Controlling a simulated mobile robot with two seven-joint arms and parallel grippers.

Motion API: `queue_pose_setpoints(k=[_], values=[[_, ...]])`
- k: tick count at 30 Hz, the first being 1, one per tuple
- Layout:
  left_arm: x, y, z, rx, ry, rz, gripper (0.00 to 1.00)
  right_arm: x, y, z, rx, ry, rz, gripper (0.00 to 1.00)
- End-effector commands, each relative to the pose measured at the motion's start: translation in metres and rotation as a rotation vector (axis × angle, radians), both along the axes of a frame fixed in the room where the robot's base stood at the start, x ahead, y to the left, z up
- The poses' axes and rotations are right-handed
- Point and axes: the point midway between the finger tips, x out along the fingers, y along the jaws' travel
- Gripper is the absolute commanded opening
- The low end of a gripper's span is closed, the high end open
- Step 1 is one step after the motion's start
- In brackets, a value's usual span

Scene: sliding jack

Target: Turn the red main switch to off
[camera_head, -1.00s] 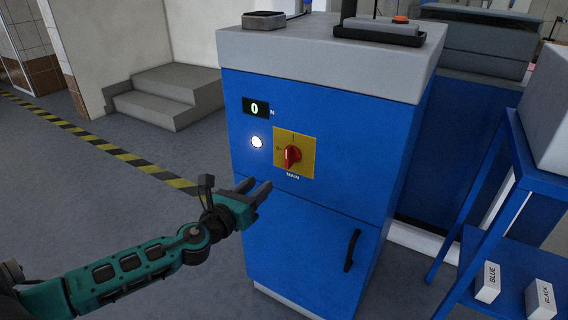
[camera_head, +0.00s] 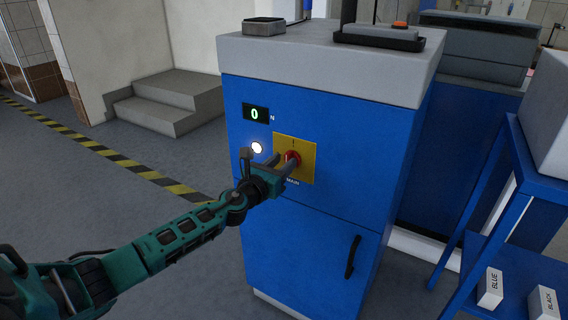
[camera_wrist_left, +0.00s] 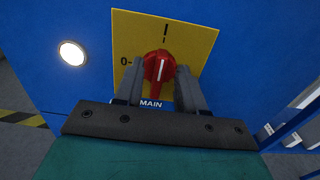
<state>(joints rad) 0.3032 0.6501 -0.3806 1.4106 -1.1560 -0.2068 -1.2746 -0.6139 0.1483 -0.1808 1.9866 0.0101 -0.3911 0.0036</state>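The red main switch (camera_head: 292,157) sits on a yellow plate (camera_head: 308,147) on the blue cabinet front. In the left wrist view the red knob (camera_wrist_left: 158,66) has a white pointer line close to upright, toward the "I" mark; "0" is on the left and "MAIN" below. My left gripper (camera_head: 284,160) is open, its fingers pointing at the plate. In the wrist view its two fingers (camera_wrist_left: 159,85) stand on either side of the knob's lower part, with a small gap at the left; contact on the right is unclear. My right gripper is not in view.
The blue cabinet (camera_head: 310,235) carries a display reading 0 (camera_head: 256,114), a lit white lamp (camera_head: 256,148) and a black door handle (camera_head: 352,257). A blue rack (camera_head: 480,215) with labelled boxes stands at the right. Floor at the left is free.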

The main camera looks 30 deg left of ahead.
Motion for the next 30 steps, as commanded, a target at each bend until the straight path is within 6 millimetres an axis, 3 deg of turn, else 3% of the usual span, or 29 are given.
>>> queue_pose_setpoints(k=[6, 14, 27, 30], values=[[0.0125, -0.0006, -0.0005, 0.000, 0.001, -0.001, 0.39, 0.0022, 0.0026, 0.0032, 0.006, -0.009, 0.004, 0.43], [0.0133, -0.0007, -0.0003, 0.000, 0.001, -0.001, 0.39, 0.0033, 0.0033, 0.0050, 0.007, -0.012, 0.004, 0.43], [0.0130, -0.0006, -0.0003, 0.000, 0.001, -0.001, 0.00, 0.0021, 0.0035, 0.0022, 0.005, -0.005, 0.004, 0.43], [0.0130, -0.0005, -0.0003, 0.000, 0.001, -0.001, 0.00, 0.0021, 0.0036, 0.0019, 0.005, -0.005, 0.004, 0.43]])
